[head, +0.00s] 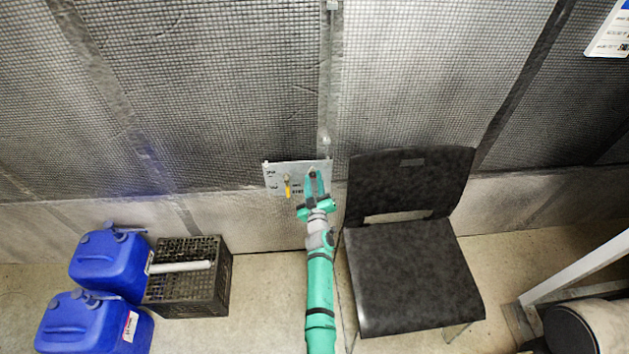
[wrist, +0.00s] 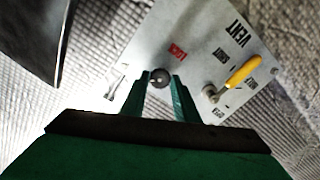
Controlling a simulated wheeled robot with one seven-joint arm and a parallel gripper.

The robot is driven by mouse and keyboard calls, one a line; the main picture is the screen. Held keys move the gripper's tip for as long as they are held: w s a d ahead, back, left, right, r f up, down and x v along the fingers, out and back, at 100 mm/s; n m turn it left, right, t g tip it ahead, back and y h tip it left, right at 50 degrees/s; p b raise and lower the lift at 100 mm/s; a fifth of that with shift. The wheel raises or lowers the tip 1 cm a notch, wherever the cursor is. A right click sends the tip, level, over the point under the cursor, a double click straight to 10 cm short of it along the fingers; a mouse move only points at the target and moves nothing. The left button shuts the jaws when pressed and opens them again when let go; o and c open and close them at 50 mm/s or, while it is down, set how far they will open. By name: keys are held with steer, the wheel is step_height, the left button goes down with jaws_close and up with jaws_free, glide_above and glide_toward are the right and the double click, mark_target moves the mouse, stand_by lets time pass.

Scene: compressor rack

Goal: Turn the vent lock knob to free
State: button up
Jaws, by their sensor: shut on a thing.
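A light grey vent panel (head: 270,180) is fixed low on the mesh wall in the head view. In the wrist view the panel (wrist: 188,30) carries the word VENT in black and LOCK in red. A dark round knob (wrist: 160,76) sits below the red word. My gripper (wrist: 161,84) is shut on this knob, with one green finger on each side of it. The head view shows my gripper (head: 316,180) at the panel's right part, with the knob mostly hidden. A yellow-handled lever (wrist: 242,71) stands beside the knob on the panel; it also shows in the head view (head: 287,187).
A black chair (head: 415,270) stands close to the right of my arm. Two blue canisters (head: 108,262) and a black crate (head: 190,298) are on the floor at left. The floor between crate and arm is clear.

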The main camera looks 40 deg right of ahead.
steer(key=n, duration=0.4)
steer(key=shift+a+n, duration=0.1)
steer(key=shift+n, duration=0.2)
steer(key=n, duration=0.3)
steer(key=shift+n, duration=1.1)
steer(key=o, duration=1.1)
steer(key=shift+c, duration=0.2)
steer(key=v, duration=1)
steer(key=shift+s, duration=0.3)
